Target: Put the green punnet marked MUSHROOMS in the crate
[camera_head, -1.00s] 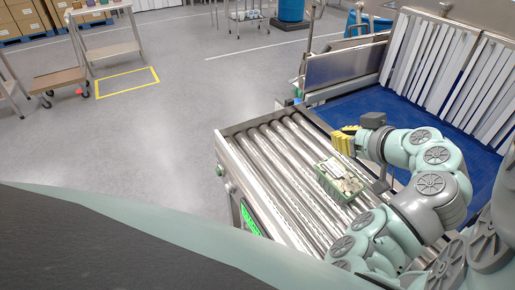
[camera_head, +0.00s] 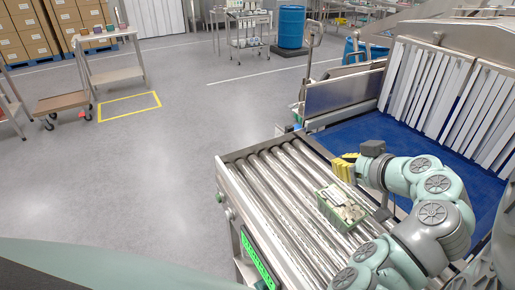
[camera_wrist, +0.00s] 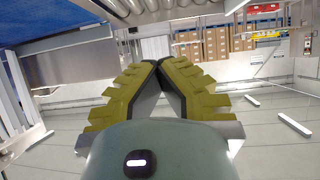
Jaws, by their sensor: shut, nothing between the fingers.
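A green punnet (camera_head: 342,206) with pale contents sits on the roller conveyor (camera_head: 270,180), near its right side. Any marking on it is too small to read. My gripper (camera_head: 343,169) has yellow fingers and is just beyond the punnet, near the blue belt, apart from the punnet. In the wrist view the yellow fingers (camera_wrist: 161,66) meet at their tips with nothing between them. The punnet does not show in the wrist view. I cannot make out a crate for it in any view.
A blue belt (camera_head: 345,112) with white strip curtains (camera_head: 425,75) lies behind the rollers. A metal side plate (camera_head: 345,92) stands at the belt's far left. A wheeled cart (camera_head: 62,103) and a yellow floor outline (camera_head: 128,106) are at left. The grey floor between is open.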

